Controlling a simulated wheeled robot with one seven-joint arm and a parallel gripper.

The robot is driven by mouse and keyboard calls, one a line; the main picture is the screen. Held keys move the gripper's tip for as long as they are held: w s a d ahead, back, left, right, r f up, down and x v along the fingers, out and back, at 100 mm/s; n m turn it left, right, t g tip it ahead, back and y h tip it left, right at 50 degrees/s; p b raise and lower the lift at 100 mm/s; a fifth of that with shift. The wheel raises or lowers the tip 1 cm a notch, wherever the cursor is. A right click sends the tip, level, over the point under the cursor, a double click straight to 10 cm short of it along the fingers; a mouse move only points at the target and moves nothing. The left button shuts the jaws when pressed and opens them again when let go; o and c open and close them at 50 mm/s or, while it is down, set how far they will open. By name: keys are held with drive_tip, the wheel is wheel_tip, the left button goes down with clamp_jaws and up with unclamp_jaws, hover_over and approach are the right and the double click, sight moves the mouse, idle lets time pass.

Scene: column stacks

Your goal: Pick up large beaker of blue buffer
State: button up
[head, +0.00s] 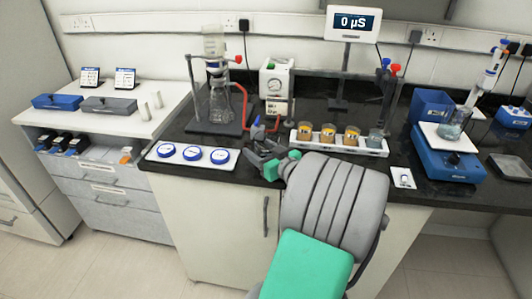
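A large glass beaker (453,124) with a faint grey-blue tint stands upright on the white plate of a blue bench device (450,160) at the right. A smaller glass vessel (376,138) with a bluish tint stands at the right end of a white rack (338,145). I cannot tell the liquid in either for sure. My gripper (262,152) is low over the front of the dark bench, left of the rack and well apart from the large beaker. A small blue-tipped thing (257,129) shows just behind it. Its fingers are too small and dark to read.
The rack also holds several amber-filled cups. A flask on a stand (219,103) with red tubing is behind left of my gripper. A white strip with blue round pieces (193,154) lies left. A pipette stand (484,75) rises behind the large beaker. A blue bin (432,105) is beside it.

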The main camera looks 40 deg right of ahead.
sight(260, 139)
drive_tip(key=shift+c, duration=1.4)
drive_tip(key=shift+r, duration=0.1)
drive_tip(key=shift+r, duration=0.45)
drive_tip(key=r, duration=0.2)
drive_tip(key=shift+s+a+r, duration=0.1)
drive_tip(key=shift+s+r, duration=0.15)
drive_tip(key=shift+r, duration=0.05)
drive_tip(key=s+a+r+p, duration=0.5)
drive_tip(key=s+r, duration=0.4)
drive_tip(key=s, duration=0.3)
drive_tip(key=shift+a+r+p, duration=0.2)
drive_tip(key=shift+p, duration=0.3)
drive_tip(key=shift+a, duration=0.15)
idle(0.8)
